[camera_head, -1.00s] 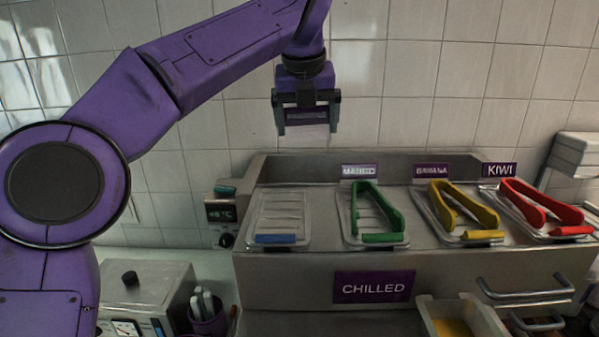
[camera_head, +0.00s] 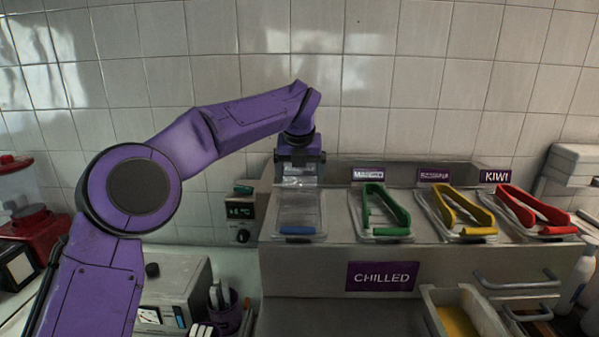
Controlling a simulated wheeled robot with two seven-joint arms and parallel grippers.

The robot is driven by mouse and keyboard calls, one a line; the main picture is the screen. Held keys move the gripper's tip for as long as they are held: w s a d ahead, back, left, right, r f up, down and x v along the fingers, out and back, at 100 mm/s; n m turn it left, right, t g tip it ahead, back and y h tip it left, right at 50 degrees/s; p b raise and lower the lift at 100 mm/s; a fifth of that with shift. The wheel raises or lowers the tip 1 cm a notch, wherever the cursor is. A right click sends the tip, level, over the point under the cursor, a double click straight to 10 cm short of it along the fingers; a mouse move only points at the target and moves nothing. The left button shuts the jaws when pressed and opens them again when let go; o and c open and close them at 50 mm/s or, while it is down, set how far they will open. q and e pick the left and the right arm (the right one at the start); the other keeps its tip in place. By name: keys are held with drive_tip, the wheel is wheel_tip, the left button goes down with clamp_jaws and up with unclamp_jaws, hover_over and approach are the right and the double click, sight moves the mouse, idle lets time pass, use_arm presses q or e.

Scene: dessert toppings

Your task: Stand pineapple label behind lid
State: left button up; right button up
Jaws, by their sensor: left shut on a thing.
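My left gripper (camera_head: 299,162) is shut on a small pale card, the label (camera_head: 299,181), and holds it upright behind the leftmost clear lid. Its writing cannot be read, and I cannot tell whether it touches the counter. The leftmost lid (camera_head: 298,210) has a blue handle and lies on the steel chilled unit (camera_head: 300,262). Three purple labels stand behind the other lids: one hard to read (camera_head: 368,174), one blurred (camera_head: 433,175), and KIWI (camera_head: 495,176). My right gripper is not in view.
Green tongs (camera_head: 385,212), yellow tongs (camera_head: 462,210) and red tongs (camera_head: 535,210) lie on the other lids. A temperature display (camera_head: 240,211) stands left of the unit. The tiled wall (camera_head: 400,80) rises close behind. An open drawer (camera_head: 462,312) holds something yellow.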

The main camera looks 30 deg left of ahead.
use_arm(q)
drive_tip(key=shift+w+f, duration=0.3)
drive_tip(key=shift+f, duration=0.15)
drive_tip(key=o, duration=0.7)
drive_tip(key=shift+w+f, duration=0.2)
drive_tip(key=shift+w, duration=0.15)
drive_tip(key=shift+o, duration=0.2)
drive_tip(key=shift+s+r, duration=0.35)
drive_tip(key=v, duration=1.2)
drive_tip(key=shift+r, duration=0.2)
drive_tip(key=shift+w, duration=0.15)
